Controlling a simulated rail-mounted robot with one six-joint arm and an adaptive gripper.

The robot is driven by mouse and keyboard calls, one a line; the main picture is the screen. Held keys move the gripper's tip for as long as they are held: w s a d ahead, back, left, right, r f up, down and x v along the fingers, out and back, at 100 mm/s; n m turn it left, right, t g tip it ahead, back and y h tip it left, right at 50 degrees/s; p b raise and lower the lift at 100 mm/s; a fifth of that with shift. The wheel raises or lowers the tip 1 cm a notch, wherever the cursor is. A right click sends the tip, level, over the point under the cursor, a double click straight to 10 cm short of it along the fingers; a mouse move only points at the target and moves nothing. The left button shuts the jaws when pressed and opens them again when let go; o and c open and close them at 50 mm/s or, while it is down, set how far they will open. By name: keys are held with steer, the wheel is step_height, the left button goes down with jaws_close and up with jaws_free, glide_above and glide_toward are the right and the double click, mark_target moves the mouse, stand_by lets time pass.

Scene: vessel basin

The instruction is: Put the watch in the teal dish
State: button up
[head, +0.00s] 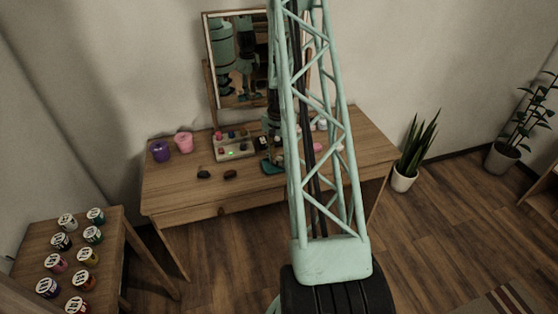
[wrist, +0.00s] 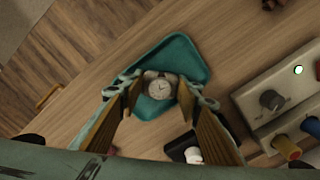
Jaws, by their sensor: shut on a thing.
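The watch (wrist: 160,87) has a round pale face and sits between the fingertips of my gripper (wrist: 160,91) in the wrist view. My gripper is shut on it. The teal dish (wrist: 182,52) lies on the wooden table directly behind and below the watch in that view. I cannot tell whether the watch touches the dish floor or hangs a little above it. In the head view the teal dish (head: 270,169) shows only in part near the table's front edge, beside my arm. The watch cannot be made out there.
A pale box with knobs (wrist: 276,98) stands right of the dish in the wrist view. A dark item with a white top (wrist: 192,153) is near the right finger.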

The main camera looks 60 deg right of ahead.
steer(key=shift+f, duration=0.15)
steer(key=o, duration=0.6)
steer(key=shift+r, duration=0.2)
step_height(320, 180, up, 12)
steer(key=shift+p, duration=0.35)
stand_by(0.5)
stand_by(0.6)
